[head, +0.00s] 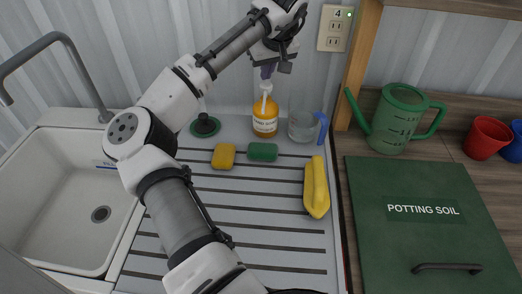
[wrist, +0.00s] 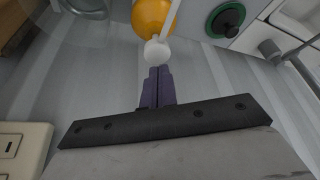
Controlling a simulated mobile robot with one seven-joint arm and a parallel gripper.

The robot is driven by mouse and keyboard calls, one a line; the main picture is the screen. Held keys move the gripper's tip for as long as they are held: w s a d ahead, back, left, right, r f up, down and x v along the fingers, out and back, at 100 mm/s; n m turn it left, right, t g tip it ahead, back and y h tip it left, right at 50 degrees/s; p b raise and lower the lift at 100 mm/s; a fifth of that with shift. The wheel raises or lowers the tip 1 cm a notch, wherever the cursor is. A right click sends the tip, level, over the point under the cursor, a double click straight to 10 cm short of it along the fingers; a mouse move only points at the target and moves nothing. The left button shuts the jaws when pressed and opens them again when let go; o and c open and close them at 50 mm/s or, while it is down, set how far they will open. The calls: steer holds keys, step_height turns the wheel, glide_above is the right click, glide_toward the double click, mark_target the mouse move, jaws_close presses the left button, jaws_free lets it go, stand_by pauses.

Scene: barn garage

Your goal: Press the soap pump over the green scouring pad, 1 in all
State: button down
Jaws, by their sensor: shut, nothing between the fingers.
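The soap pump is an orange bottle (head: 265,119) with a label and a white pump top; it stands upright at the back of the ribbed drainboard. The green scouring pad (head: 263,152) lies flat just in front of it. My gripper (head: 267,72) points down just above the pump top, with its purple fingers shut and empty. In the wrist view, the fingertips (wrist: 157,72) are close to the white pump head (wrist: 156,51), with the orange bottle (wrist: 151,16) beyond. I cannot tell if they touch. The pad is not seen in the wrist view.
A yellow sponge (head: 223,156) lies left of the pad. A dark green round object (head: 205,125) is behind it. A clear jug (head: 301,125) with a blue handle stands right of the bottle, and a yellow object (head: 316,188) lies at the right. The sink (head: 60,200) is left.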

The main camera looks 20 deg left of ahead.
steer(key=shift+f+b, duration=0.8)
steer(key=shift+f, duration=0.65)
steer(key=shift+r, duration=0.2)
steer(key=shift+r+p, duration=1.05)
steer(key=shift+r, duration=0.2)
steer(key=shift+r, duration=0.1)
steer(key=shift+r+p, duration=2.25)
steer(key=shift+r, duration=0.65)
